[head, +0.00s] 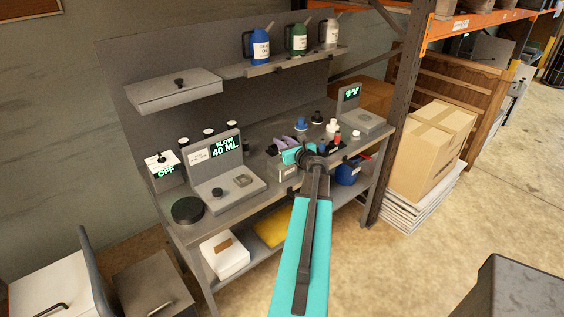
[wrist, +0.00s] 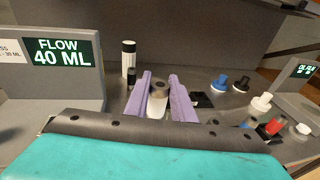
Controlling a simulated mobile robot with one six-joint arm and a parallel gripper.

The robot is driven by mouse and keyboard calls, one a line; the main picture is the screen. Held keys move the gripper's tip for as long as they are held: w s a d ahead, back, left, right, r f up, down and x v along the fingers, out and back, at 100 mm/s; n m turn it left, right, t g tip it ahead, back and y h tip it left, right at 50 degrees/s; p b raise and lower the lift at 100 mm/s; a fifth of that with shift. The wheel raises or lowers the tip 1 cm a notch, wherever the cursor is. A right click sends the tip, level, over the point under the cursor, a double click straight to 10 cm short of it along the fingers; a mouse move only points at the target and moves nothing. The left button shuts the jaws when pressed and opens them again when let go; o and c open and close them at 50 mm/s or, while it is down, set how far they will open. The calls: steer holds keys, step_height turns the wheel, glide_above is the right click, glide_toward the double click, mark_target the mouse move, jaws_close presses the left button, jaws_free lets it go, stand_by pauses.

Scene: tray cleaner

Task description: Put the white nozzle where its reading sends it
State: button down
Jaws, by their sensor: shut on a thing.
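My gripper (wrist: 160,84) shows its two purple fingers in the wrist view, shut on a pale piece, the white nozzle (wrist: 157,104), held between them. In the head view my gripper (head: 286,142) is over the middle of the bench, and the nozzle is too small to make out there. The flow tester (head: 228,177) stands left of my gripper, its green display (head: 226,147) reading FLOW 40 ML. The display also shows in the wrist view (wrist: 61,52). A card (wrist: 9,51) beside it is cut off, with "30 ML" legible.
Blue (wrist: 219,82), black (wrist: 242,83) and white (wrist: 262,102) pieces stand right of my gripper. A second display unit (head: 361,118) is at the bench's right end, its reading unclear. A box reading OFF (head: 165,166) and a dark round disc (head: 187,210) are at the left. A shelf (head: 290,62) hangs above.

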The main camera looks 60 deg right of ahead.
steer(key=shift+f+p, duration=0.4)
steer(key=shift+f, duration=1.85)
steer(key=shift+f+p, duration=0.45)
steer(key=shift+f, duration=1.4)
steer(key=shift+f, duration=0.2)
steer(key=c, duration=1.9)
jaws_free()
steer(key=shift+o, duration=0.5)
steer(key=shift+r, duration=0.25)
steer(key=shift+b+v, duration=0.35)
steer(key=shift+v, duration=0.6)
steer(key=b+v, duration=0.3)
steer(key=v, duration=0.7)
